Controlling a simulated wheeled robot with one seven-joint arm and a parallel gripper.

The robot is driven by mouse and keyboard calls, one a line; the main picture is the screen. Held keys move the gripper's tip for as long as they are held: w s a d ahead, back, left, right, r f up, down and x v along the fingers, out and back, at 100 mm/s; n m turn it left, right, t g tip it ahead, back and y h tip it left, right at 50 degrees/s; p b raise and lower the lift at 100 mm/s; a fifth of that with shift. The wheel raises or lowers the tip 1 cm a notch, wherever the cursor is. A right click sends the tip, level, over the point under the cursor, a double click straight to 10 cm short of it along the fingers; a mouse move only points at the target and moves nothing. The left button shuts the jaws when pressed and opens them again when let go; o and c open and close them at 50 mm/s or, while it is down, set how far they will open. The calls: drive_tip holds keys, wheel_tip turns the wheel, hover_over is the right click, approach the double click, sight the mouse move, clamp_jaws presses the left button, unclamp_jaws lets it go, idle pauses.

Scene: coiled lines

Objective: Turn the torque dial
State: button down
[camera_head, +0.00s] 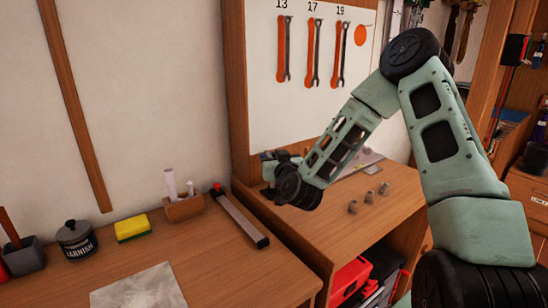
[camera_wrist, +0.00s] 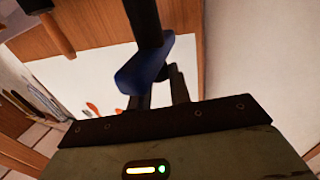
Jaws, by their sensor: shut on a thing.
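In the wrist view, a dark blue piece (camera_wrist: 143,66), which looks like the torque dial, sits at the lower end of a black upright bar (camera_wrist: 144,20). My gripper (camera_wrist: 158,84) is shut on it, with one dark finger at each side; the fingers partly hide it. In the head view, my gripper (camera_head: 270,170) is at the back left of the right-hand bench, close to the wooden edge of the tool board. The dial is small and mostly hidden by the gripper there, and I cannot read any marking on it.
The tool board (camera_head: 262,110) with several wrenches rises behind the gripper. Small grey blocks (camera_head: 370,197) lie on the right-hand bench (camera_head: 300,235). On the left bench are a long metal bar tool (camera_head: 240,217), a wooden marker holder (camera_head: 184,208), a yellow sponge (camera_head: 132,228) and a varnish pot (camera_head: 77,240).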

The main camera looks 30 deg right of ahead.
drive_tip(key=m+g+h, duration=0.1)
drive_tip(key=h, duration=0.1)
drive_tip(key=m+h+b, duration=0.1)
drive_tip(key=h, duration=0.1)
drive_tip(key=shift+w+a+m+g, duration=0.15)
drive_tip(key=shift+a+m+g, duration=0.25)
drive_tip(key=shift+w+m+g+h+b, duration=0.1)
drive_tip(key=shift+m+g+h+b, duration=0.65)
drive_tip(key=shift+m+g+h, duration=1.45)
drive_tip(key=shift+h, duration=0.4)
drive_tip(key=c, duration=1.3)
unclamp_jaws()
drive_tip(key=shift+a, duration=0.1)
drive_tip(key=b+v, duration=0.3)
drive_tip(key=v, duration=1.4)
